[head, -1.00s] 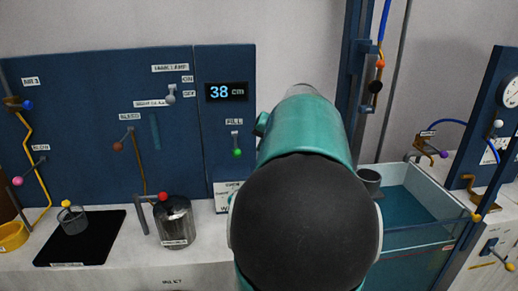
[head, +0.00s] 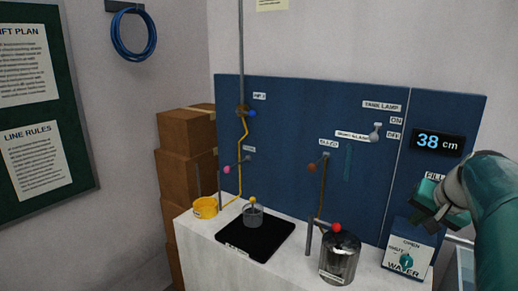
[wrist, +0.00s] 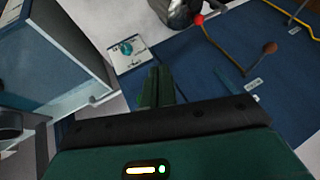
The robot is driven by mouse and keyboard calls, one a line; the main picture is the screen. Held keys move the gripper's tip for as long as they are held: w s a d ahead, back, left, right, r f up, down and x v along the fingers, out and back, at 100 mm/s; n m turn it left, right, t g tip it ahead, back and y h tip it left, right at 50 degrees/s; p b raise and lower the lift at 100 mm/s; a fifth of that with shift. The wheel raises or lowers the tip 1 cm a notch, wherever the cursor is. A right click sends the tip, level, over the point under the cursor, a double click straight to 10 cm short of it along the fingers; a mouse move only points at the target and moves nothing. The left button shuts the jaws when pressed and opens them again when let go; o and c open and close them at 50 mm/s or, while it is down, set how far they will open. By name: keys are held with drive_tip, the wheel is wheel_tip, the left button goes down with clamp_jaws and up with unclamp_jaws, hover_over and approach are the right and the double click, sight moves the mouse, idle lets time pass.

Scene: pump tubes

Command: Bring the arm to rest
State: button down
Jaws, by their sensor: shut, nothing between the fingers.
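My teal arm (head: 500,215) reaches in from the right edge of the head view. My gripper (head: 428,218) is at its end, in front of the right part of the blue panel, just above the white WATER plate (head: 407,258). It holds nothing. In the wrist view the dark green fingers (wrist: 157,86) are together, with the WATER plate (wrist: 128,53) beyond them. I cannot tell how far the fingers are from the plate.
A blue panel (head: 290,130) with small levers and a "38 cm" display (head: 438,142) stands behind a white bench (head: 225,250). The bench carries a metal jar (head: 340,258), a black mat (head: 240,245) with a small beaker, and a yellow dish (head: 205,208). Boxes (head: 185,135) are stacked left.

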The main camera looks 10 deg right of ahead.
drive_tip(key=a+f+n, duration=0.1)
drive_tip(key=a+n, duration=0.2)
drive_tip(key=a, duration=0.8)
drive_tip(key=s+a+f+n, duration=0.3)
drive_tip(key=s+a+f, duration=0.1)
drive_tip(key=a, duration=0.6)
drive_tip(key=s+a+f+n+g+y, duration=0.1)
drive_tip(key=s+a+f+n, duration=0.2)
drive_tip(key=a, duration=0.8)
drive_tip(key=shift+s+a+f+n, duration=0.15)
drive_tip(key=shift+s+f+n, duration=0.35)
drive_tip(key=shift+s, duration=0.7)
